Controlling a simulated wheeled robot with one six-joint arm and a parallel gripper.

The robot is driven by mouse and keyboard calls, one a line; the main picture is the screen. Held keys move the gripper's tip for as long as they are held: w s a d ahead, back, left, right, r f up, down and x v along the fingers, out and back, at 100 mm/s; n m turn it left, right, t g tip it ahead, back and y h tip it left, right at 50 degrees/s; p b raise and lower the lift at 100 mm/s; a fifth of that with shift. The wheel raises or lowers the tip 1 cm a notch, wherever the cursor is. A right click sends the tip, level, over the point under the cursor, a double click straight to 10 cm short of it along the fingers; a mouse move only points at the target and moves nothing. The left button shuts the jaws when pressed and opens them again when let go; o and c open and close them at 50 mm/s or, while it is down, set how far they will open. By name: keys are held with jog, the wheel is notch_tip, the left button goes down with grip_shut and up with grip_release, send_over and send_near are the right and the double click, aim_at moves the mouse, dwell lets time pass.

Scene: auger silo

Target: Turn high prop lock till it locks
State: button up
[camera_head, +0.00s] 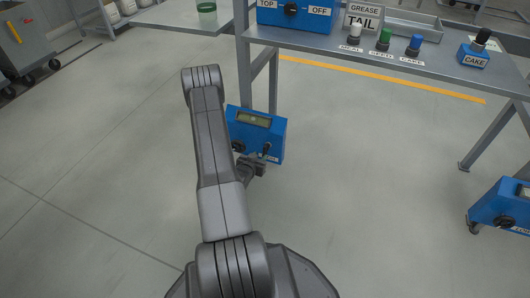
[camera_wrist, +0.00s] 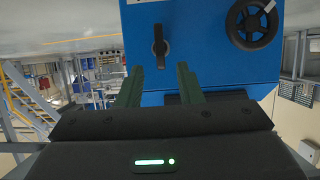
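A blue box (camera_head: 274,131) is mounted low by the table leg, with a display window on its upper part. A small black lever (camera_head: 266,150) sits on its front above a white label too small to read. I cannot confirm that this lever is the high prop lock. My gripper (camera_head: 259,168) is in front of the box, partly behind my arm. In the wrist view, seemingly upside down, the lever (camera_wrist: 160,45) points along the picture's vertical. The two green fingers of my gripper (camera_wrist: 159,68) are apart, with the lever between and just beyond their tips. I see no contact.
A black handwheel (camera_wrist: 253,25) is beside the lever on the same box. The grey table (camera_head: 345,52) above carries a blue control box (camera_head: 295,17), buttons and a CAKE switch (camera_head: 475,50). Another blue box (camera_head: 502,205) stands at right. The floor between is clear.

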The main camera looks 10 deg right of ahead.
aim_at(264, 151)
jog(key=b+x, duration=0.2)
jog(key=x, duration=0.6)
jog(key=shift+c, duration=0.2)
grip_shut()
